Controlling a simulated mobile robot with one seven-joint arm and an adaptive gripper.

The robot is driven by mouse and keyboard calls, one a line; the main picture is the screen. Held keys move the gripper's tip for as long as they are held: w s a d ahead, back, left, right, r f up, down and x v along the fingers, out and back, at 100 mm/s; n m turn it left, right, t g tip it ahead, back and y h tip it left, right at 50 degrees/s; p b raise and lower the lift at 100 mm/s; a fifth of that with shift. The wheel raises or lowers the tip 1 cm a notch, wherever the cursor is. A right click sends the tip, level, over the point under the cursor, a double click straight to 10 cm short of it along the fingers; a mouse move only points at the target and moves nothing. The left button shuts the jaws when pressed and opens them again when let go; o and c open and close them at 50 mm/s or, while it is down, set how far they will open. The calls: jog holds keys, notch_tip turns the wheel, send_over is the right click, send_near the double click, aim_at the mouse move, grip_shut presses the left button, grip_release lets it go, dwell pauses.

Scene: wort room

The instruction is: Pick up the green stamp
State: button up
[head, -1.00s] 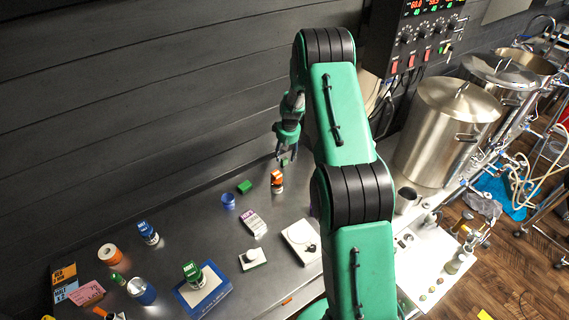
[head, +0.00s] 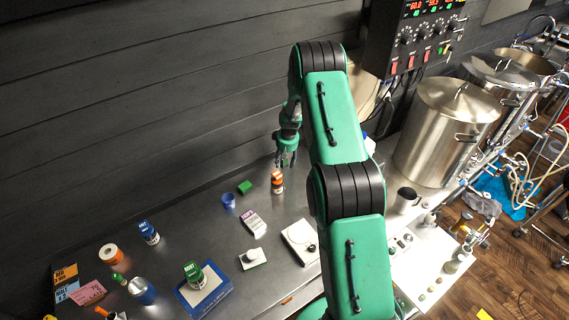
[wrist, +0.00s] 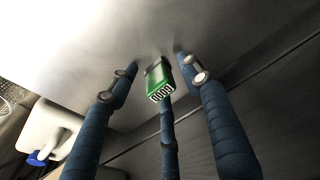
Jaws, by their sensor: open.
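The green stamp (wrist: 158,82) shows in the wrist view as a small green block with pale bars on its near end. It lies between the blue fingers of my gripper (wrist: 157,68), near their tips. The fingers stand apart, open, with a gap visible on each side of the stamp. I cannot tell whether any finger touches it. In the head view my gripper (head: 286,160) is low over the far part of the steel table, just behind an orange and white container (head: 277,182). The stamp is not clear there.
A green block (head: 245,187) and a blue cup (head: 228,201) stand left of my gripper. A green-topped container (head: 193,272) stands on a blue-edged tray (head: 220,293). The dark plank wall (head: 150,90) rises close behind. A steel kettle (head: 440,130) stands at right.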

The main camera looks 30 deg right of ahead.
dwell(0.4)
grip_shut()
jog(key=shift+r, duration=0.1)
jog(key=shift+r+b, duration=0.4)
jog(key=shift+r, duration=4.55)
